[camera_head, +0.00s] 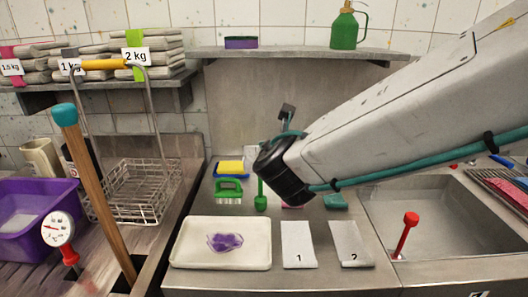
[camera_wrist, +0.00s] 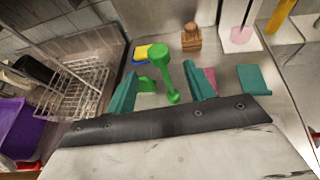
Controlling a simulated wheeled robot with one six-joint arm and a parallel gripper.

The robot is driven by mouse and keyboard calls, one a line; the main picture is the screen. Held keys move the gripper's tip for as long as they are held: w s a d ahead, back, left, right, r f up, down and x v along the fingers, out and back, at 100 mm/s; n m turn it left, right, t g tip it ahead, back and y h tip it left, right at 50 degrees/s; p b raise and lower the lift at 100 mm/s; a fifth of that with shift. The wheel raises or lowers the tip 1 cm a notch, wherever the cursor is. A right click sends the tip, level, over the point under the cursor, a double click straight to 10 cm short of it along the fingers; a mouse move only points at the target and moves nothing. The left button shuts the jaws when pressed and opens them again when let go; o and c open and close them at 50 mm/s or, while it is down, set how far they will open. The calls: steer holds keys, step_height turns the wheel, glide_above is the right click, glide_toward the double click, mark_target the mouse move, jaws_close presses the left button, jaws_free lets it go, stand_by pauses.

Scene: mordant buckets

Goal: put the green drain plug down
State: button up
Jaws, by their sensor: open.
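The green drain plug (camera_head: 260,201) is on the counter side of the sink, behind the white tray, with its stem rising from a wider lower end. In the wrist view the plug (camera_wrist: 160,53) shows a wide end and a thin stem between my two teal fingers. My gripper (camera_wrist: 160,69) is open, with a finger on each side of the plug and gaps visible. I cannot tell whether the plug's lower end rests on the counter.
A green brush (camera_head: 228,189) and a yellow-blue sponge (camera_head: 230,168) sit left of the plug. A white tray (camera_head: 190,257) with a purple piece, and cards 1 (camera_head: 298,236) and 2 (camera_head: 347,234), lie in front. The sink (camera_head: 445,210) on the right holds a red plug (camera_head: 406,232).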

steer(key=shift+v, duration=1)
steer(key=s+d+r+m+g+h, duration=0.2)
steer(key=d+m+h, duration=0.4)
steer(key=d+m, duration=0.9)
steer(key=s+d+f+m+g+h, duration=0.2)
steer(key=s+d+m+g, duration=0.2)
steer(key=s+d+m, duration=0.5)
steer(key=s+f+m+g+y, duration=0.3)
steer(key=s+m+g+y, duration=0.3)
steer(key=s+m, duration=0.7)
steer(key=shift+s+d+f, duration=0.25)
steer(key=shift+s, duration=0.2)
